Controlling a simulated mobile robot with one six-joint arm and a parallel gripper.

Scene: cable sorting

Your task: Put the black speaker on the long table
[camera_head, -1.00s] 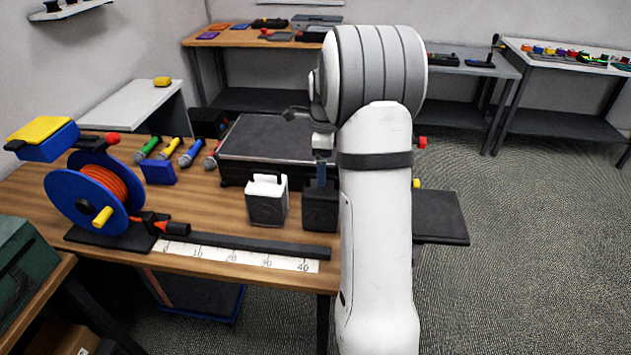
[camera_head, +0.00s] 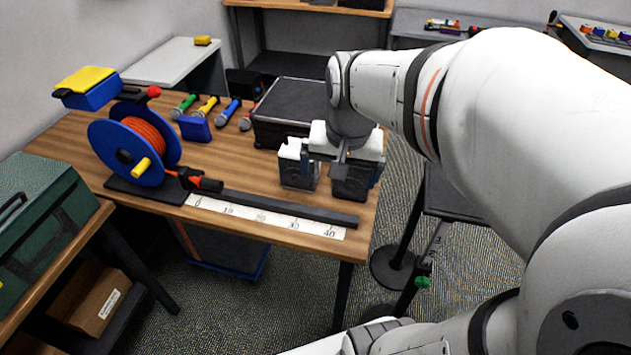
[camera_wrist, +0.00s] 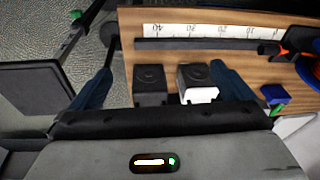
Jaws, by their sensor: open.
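The black speaker (camera_head: 350,188) stands upright near the right edge of the wooden table (camera_head: 235,170). A white speaker (camera_head: 297,176) stands just left of it. My gripper (camera_head: 341,168) is over the speakers, pointing down, and partly hides their tops. In the wrist view, my gripper (camera_wrist: 160,72) is open, with its blue fingers wide apart. The black speaker (camera_wrist: 150,82) and the white speaker (camera_wrist: 197,78) both show between the fingers, with nothing held. I cannot tell which table is the long table.
A black case (camera_head: 288,105) lies behind the speakers. A ruler strip (camera_head: 265,218) and black bar (camera_head: 290,208) lie in front. A cable reel (camera_head: 135,150) and several microphones are to the left. Other tables stand behind, including a white one (camera_head: 165,62). A dark stand (camera_head: 398,262) is right of the table.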

